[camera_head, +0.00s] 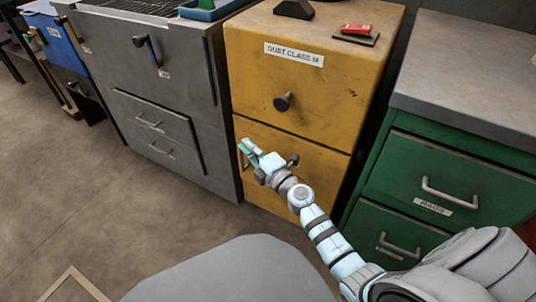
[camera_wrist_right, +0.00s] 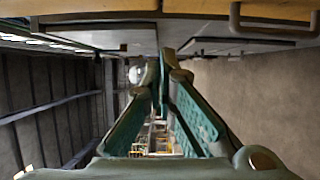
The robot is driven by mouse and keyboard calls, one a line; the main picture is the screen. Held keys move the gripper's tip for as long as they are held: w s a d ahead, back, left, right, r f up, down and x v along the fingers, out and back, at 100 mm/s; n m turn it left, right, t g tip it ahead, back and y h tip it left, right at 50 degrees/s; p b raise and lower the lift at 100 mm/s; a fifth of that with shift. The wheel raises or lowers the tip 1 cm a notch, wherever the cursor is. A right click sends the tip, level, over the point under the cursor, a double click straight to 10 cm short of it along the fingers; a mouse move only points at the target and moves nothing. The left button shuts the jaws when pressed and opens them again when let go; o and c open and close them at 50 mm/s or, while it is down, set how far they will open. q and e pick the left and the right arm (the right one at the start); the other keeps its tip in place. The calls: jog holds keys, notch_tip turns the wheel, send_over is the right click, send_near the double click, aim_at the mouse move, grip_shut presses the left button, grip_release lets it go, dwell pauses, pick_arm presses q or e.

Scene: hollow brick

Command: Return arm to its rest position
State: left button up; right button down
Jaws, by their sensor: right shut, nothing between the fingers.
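My right arm (camera_head: 325,238) reaches in from the lower right of the head view, over the floor and in front of the yellow cabinet. My right gripper (camera_head: 244,150) is near the lower left part of that cabinet (camera_head: 310,75). From the head view I cannot tell whether it touches the cabinet front. In the right wrist view the two teal fingers (camera_wrist_right: 160,68) come together at their tips, shut with nothing between them. My left arm and left gripper are not in view.
A grey cabinet (camera_head: 185,75) with drawers stands left of the yellow one. A green drawer cabinet (camera_head: 440,175) labelled RAGS stands right. A red item (camera_head: 357,29) lies on the yellow cabinet's top. Open floor (camera_head: 90,190) spreads at the left.

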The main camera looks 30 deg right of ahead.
jog(key=s, duration=0.2)
jog(key=s+d, duration=0.1)
jog(key=s, duration=0.2)
